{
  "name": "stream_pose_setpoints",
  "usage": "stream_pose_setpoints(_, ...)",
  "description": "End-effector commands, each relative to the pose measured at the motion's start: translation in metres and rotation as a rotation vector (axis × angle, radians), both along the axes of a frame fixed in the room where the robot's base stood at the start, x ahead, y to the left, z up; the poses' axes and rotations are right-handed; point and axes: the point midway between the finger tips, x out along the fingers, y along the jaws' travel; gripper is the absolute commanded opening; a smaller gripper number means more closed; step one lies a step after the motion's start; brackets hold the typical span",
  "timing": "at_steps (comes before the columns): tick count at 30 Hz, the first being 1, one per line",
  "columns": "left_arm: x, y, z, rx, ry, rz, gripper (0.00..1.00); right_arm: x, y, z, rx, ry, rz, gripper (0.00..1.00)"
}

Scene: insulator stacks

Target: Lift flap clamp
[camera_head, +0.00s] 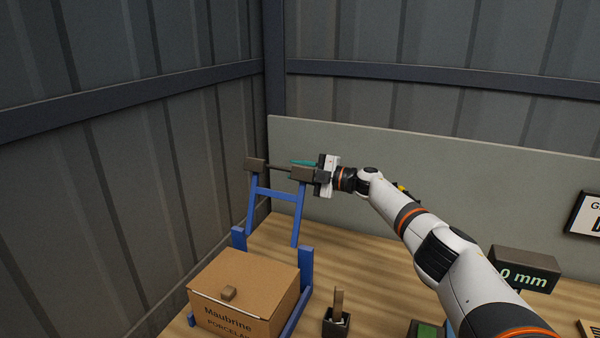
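A blue frame (276,194) stands behind and beside a closed cardboard box, its two arms raised and leaning back. I take this frame to be the flap clamp. Its arms carry a left brown block (255,164) and a right brown block (304,174), with a dark bar between them. My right gripper (319,176) is at the right end of the bar, against or just beside the right block. Its fingers are small and partly hidden, so I cannot tell whether they grip the bar. The cardboard box (245,283) has a small brown knob (229,293) on top. My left gripper is out of view.
A teal thing (302,162) shows behind the right block. A small dark holder (336,322) with a brown piece stands right of the box. A "0 mm" display (525,270) is at the right. A grey panel (440,175) backs the wooden bench (375,270).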

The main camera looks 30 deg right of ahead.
Motion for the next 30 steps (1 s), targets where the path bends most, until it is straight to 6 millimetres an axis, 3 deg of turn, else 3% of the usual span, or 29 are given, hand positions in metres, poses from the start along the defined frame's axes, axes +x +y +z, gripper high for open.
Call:
stream_pose_setpoints(7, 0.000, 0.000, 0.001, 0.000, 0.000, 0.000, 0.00, -0.001, -0.001, -0.002, -0.002, 0.003, -0.001, 0.33)
stream_pose_setpoints(11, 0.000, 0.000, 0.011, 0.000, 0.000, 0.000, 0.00, -0.008, -0.007, 0.000, -0.002, 0.005, -0.002, 0.33)
stream_pose_setpoints(19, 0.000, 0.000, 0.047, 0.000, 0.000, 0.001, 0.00, -0.050, -0.039, 0.003, -0.005, 0.007, -0.002, 0.33)
stream_pose_setpoints(24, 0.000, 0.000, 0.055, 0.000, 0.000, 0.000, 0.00, -0.076, -0.059, 0.000, -0.004, 0.005, -0.002, 0.33)
stream_pose_setpoints(30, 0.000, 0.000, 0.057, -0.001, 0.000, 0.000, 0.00, -0.092, -0.071, -0.001, -0.002, 0.001, 0.000, 0.33)
